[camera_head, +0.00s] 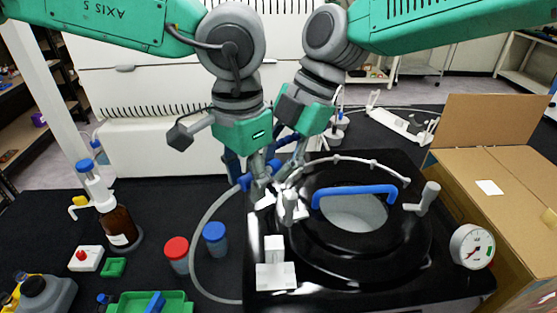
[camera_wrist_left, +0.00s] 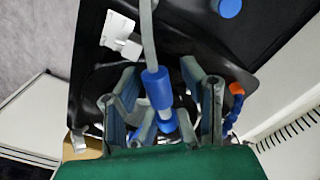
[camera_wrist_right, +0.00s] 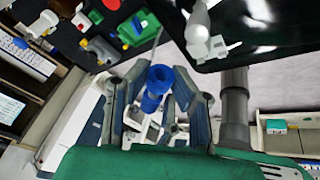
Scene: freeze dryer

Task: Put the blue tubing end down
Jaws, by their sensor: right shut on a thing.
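The blue tubing end (camera_head: 245,182) sits at the top of a grey tube, left of the black freeze dryer's round lid. In the left wrist view the blue end (camera_wrist_left: 158,88) lies between the fingers of my left gripper (camera_wrist_left: 163,105), which stand apart with gaps beside it. In the right wrist view the blue end (camera_wrist_right: 156,84) is between the fingers of my right gripper (camera_wrist_right: 160,105), which is shut on it. In the head view both grippers meet closely over the dryer's left edge, and their fingertips partly hide each other.
The black dryer (camera_head: 410,285) has a lid with a blue handle (camera_head: 352,191) and a round gauge (camera_head: 472,247). A cardboard box (camera_head: 470,170) stands right. Red-capped (camera_head: 176,250) and blue-capped (camera_head: 215,235) jars, a brown bottle (camera_head: 118,225) and a green tray (camera_head: 130,302) stand left.

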